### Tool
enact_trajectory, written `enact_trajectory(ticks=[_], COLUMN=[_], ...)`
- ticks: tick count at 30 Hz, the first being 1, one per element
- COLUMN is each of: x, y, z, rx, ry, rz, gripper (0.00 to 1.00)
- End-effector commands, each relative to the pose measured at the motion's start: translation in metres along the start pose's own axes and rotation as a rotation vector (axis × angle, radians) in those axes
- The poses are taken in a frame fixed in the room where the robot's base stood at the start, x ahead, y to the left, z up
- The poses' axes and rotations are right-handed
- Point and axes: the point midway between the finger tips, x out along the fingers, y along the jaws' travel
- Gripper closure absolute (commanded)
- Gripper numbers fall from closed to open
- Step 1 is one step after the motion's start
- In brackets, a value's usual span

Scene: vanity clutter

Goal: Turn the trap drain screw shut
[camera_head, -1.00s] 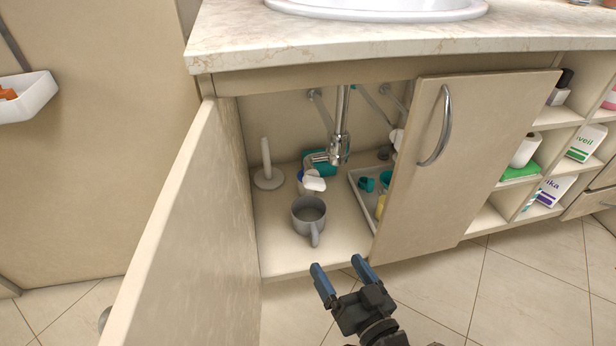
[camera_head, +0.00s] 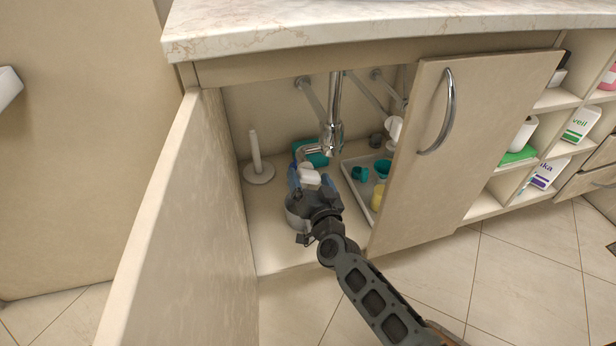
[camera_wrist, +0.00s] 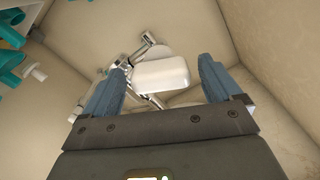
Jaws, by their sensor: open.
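The chrome sink trap (camera_head: 331,136) hangs under the basin inside the open cabinet, with a short arm reaching left. I cannot make out its drain screw for certain in either view. My gripper (camera_head: 310,183) is inside the cabinet, low and slightly left of the trap, with blue fingers apart. A white block-like thing (camera_head: 309,176) shows between or just beyond the fingers. In the wrist view the white thing (camera_wrist: 162,76) lies between the open fingers (camera_wrist: 165,68), with chrome parts (camera_wrist: 149,42) beyond it. Contact cannot be told.
A white upright holder (camera_head: 256,168) stands left. A tray (camera_head: 353,183) with teal cups (camera_head: 383,168) is right. The left door (camera_head: 190,220) is open; the right door (camera_head: 462,150) is nearer shut.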

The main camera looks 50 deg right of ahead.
Motion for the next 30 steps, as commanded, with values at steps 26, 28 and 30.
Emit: enact_trajectory(ticks=[26, 28, 30], x=[0.018, 0.018, 0.018], y=[0.000, 0.000, 0.000], z=[0.000, 0.000, 0.000], rx=[-0.001, -0.001, -0.001], ry=[-0.001, -0.001, -0.001], rz=[-0.001, -0.001, -0.001], gripper=[0.45, 0.52, 0.58])
